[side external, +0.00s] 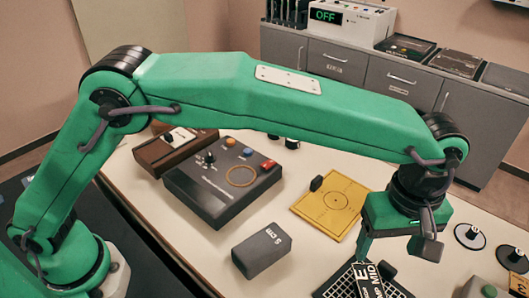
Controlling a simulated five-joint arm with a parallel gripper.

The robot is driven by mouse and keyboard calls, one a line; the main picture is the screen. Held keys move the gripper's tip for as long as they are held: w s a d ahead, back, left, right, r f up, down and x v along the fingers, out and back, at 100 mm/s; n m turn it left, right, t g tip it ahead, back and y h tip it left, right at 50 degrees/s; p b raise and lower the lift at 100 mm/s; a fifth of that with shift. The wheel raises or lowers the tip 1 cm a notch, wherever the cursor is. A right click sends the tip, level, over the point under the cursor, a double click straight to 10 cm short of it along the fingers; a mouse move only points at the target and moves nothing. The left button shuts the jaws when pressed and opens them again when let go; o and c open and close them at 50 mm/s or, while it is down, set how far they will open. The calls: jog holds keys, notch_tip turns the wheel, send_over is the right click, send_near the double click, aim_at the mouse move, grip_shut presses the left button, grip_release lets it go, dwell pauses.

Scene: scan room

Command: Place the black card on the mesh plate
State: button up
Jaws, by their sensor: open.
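The black card (371,283) with white lettering, partly reading "MID", is at the bottom edge of the side view. It overlaps the black mesh plate (335,287), whose grid shows on both sides of it. The card looks tilted to the grid, and I cannot tell whether it lies fully flat. The lower part of both is cut off by the frame. My gripper (388,250) is open, just above the card's upper end, with one green finger close to it. No hold on the card is visible.
A yellow plate (326,215) with a black knob lies behind the mesh plate. A dark grey block (262,250), a control box (215,187) and a brown box (165,152) stand left. Black round pieces (470,237) lie right. The white table between them is clear.

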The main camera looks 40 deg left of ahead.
jog(key=a+r+m+t, duration=0.1)
jog(key=a+r, duration=0.3)
jog(key=a, duration=0.4)
jog(key=w+a+r+m+t+h, duration=0.1)
jog(key=a+r+m, duration=0.15)
jog(key=a, duration=0.65)
jog(key=a+r+m, duration=0.1)
jog(key=a+r, duration=0.4)
jog(key=a, duration=0.3)
jog(key=s+a+f+m+t, duration=0.1)
jog(key=s+a+f+m, duration=0.1)
jog(key=s+a, duration=0.5)
jog(key=s+a+f+m+t+y, duration=0.1)
jog(key=s+a+f+m+t, duration=0.1)
jog(key=s+a, duration=0.5)
jog(key=a, duration=0.5)
jog(key=shift+s+a+f+t, duration=0.25)
jog(key=shift+s+a+t, duration=0.05)
jog(key=shift+s, duration=0.05)
